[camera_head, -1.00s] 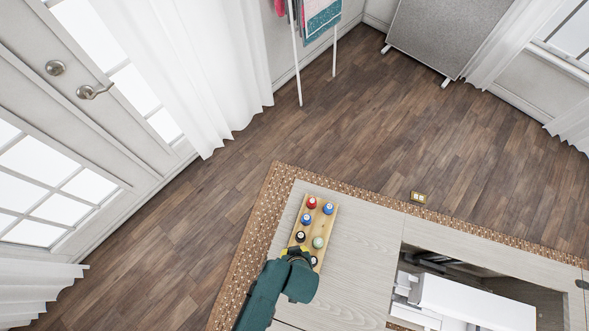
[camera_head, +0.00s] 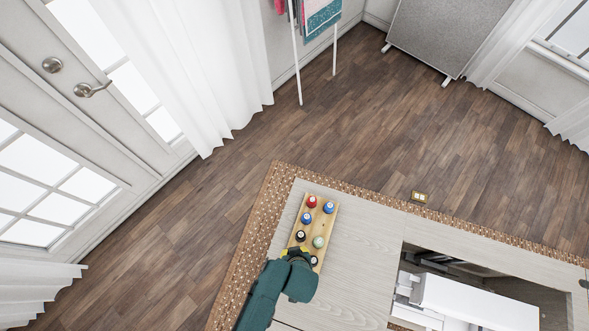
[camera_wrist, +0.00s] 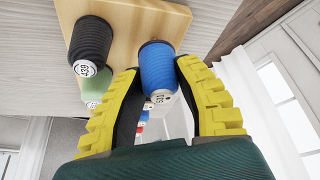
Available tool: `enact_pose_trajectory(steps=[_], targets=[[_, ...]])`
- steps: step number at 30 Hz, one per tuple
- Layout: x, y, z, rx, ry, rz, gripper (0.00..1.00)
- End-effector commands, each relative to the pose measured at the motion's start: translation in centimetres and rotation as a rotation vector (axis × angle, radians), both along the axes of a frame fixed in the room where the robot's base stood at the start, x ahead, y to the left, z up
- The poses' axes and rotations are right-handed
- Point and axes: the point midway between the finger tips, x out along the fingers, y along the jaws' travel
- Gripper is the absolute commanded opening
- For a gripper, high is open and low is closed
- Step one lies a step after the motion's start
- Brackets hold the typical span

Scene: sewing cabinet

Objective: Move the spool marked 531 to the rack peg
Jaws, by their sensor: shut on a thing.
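My gripper (camera_wrist: 158,85) is shut on a blue spool (camera_wrist: 157,62), held between its yellow fingers in the wrist view. The small label on its end looks like 531. The spool's far end is against or very close to the wooden rack board (camera_wrist: 128,22); I cannot tell if it sits on a peg. In the head view my gripper (camera_head: 297,252) is at the near end of the rack (camera_head: 319,222) and hides the held spool.
A dark spool (camera_wrist: 90,45) and a green spool (camera_wrist: 96,86) stand close beside the held one. Red (camera_head: 311,202), blue (camera_head: 328,208) and other spools stand farther along the rack. The pale cabinet top (camera_head: 355,235) is clear right of it; an open recess with a white machine (camera_head: 475,303) lies beyond.

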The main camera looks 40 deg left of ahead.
Motion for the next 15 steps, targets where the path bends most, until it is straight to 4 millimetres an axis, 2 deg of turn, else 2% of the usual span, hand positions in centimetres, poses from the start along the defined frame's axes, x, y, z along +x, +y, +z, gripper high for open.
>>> enact_pose_trajectory(steps=[11,12,15], targets=[[0.0,0.01,-0.49,0.0,0.0,0.0,0.14],[0.01,0.0,-0.48,0.0,0.0,0.0,0.37],[0.02,0.0,-0.48,0.0,0.0,0.0,0.56]])
